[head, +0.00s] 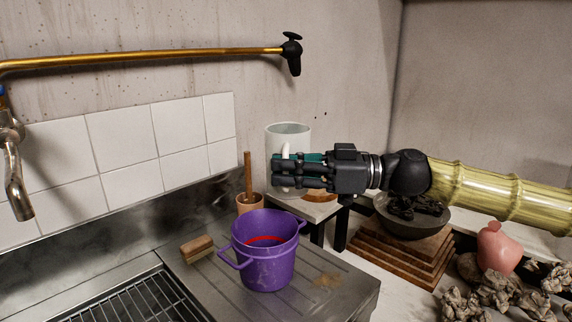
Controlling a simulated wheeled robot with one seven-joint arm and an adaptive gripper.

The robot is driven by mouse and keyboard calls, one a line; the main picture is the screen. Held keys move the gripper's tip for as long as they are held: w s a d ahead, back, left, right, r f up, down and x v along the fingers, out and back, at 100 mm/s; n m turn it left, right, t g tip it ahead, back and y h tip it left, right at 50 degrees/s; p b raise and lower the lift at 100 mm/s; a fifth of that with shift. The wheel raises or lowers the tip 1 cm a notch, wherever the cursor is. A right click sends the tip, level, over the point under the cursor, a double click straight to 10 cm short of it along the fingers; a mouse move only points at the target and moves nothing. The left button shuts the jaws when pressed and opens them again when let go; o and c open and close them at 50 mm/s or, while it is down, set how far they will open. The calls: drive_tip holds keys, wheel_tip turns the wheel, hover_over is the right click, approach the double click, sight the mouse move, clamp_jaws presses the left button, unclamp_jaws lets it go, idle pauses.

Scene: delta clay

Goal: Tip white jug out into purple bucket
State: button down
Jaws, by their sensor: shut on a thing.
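The white jug (289,131) is upright in the head view, behind my gripper, with its open rim at the top. My gripper (280,171) is shut on the white jug at its handle side and hides much of its lower body. I cannot tell whether the jug's base touches the small stand behind. The purple bucket (266,265) stands upright on the metal drainboard, in front of and below the jug. It has two side handles and an open top, with something red showing inside.
A wooden brush (197,248) and a brown pot (249,204) with a wooden handle are near the bucket. A dark bowl (418,218) on stacked boards, a pink vase (498,247) and clay lumps (497,292) are at right. A brass pipe (160,60) crosses above.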

drive_tip(key=shift+f, duration=0.6)
drive_tip(key=shift+r+p, duration=0.1)
drive_tip(key=shift+p, duration=0.2)
drive_tip(key=shift+d+r+h+p, duration=0.25)
drive_tip(key=shift+h+p, duration=0.35)
drive_tip(key=shift+p, duration=2.4)
drive_tip(key=shift+d+r+h+p, duration=0.25)
drive_tip(key=shift+h+p, duration=0.35)
drive_tip(key=shift+p, duration=2.35)
drive_tip(key=shift+d+r+h+p, duration=0.2)
drive_tip(key=shift+h+p, duration=0.5)
drive_tip(key=shift+p, duration=2.25)
drive_tip(key=shift+d+r+h+p, duration=0.2)
drive_tip(key=shift+h+p, duration=0.5)
drive_tip(key=shift+p, duration=2.25)
drive_tip(key=shift+d+f+h+p, duration=0.15)
drive_tip(key=shift+h+p, duration=0.45)
drive_tip(key=shift+p, duration=1.15)
drive_tip(key=shift+d+r+h+p, duration=0.1)
drive_tip(key=shift+h+p, duration=0.5)
drive_tip(key=shift+p, duration=1.1)
drive_tip(key=shift+f+g+h+p, duration=0.15)
drive_tip(key=shift+f+h+p, duration=0.05)
drive_tip(key=shift+h+p, duration=0.55)
drive_tip(key=shift+f+g+h+p, duration=0.15)
drive_tip(key=shift+h+p, duration=0.4)
drive_tip(key=shift+p, duration=0.25)
